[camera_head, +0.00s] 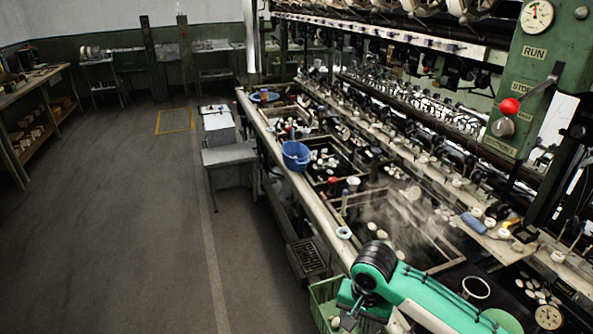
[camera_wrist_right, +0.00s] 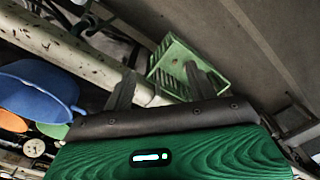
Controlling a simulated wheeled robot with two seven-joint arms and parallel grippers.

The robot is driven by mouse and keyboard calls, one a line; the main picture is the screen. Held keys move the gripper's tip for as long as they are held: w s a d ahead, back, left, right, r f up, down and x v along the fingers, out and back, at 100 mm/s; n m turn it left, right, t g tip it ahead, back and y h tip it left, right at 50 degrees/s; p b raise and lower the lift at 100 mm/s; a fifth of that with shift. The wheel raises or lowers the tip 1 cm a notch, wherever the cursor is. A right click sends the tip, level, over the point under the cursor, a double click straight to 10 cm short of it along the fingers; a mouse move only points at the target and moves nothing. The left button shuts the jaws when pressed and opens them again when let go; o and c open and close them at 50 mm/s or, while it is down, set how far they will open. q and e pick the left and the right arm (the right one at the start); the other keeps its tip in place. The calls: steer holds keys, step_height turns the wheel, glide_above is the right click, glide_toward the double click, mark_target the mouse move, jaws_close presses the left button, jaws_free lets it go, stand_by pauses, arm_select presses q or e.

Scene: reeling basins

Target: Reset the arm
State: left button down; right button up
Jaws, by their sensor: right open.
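My right arm (camera_head: 415,290), green with a black joint, reaches in from the lower right of the head view, over the front edge of the basin bench. In the right wrist view, my right gripper (camera_wrist_right: 160,78) has two dark fingers standing well apart with nothing between them. A green slatted crate (camera_wrist_right: 178,55) lies beyond the fingers, apart from them as far as I can tell. The same kind of green crate (camera_head: 322,296) shows at the bottom of the head view, partly hidden by my arm. My left gripper is not in view.
The reeling bench's pale front rail (camera_head: 305,195) runs alongside basins with steaming water. A blue bucket (camera_head: 295,155) sits at the rail. A control post with a red-knobbed lever (camera_head: 510,106) stands at right. A blue bowl (camera_wrist_right: 38,88) shows in the wrist view. The left floor (camera_head: 110,230) is clear.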

steer(key=s+a+f+n+t+y, duration=0.25)
steer(key=s+f+n, duration=0.25)
steer(key=s, duration=0.4)
steer(key=s+d+f+n+h, duration=0.2)
steer(key=s+d+h, duration=0.1)
steer(key=s+d, duration=0.9)
step_height(320, 180, down, 31)
steer(key=s, duration=0.1)
steer(key=s+d+f+g, duration=0.1)
steer(key=s+d+f, duration=0.1)
steer(key=s+f, duration=1.7)
steer(key=shift+d+g, duration=0.35)
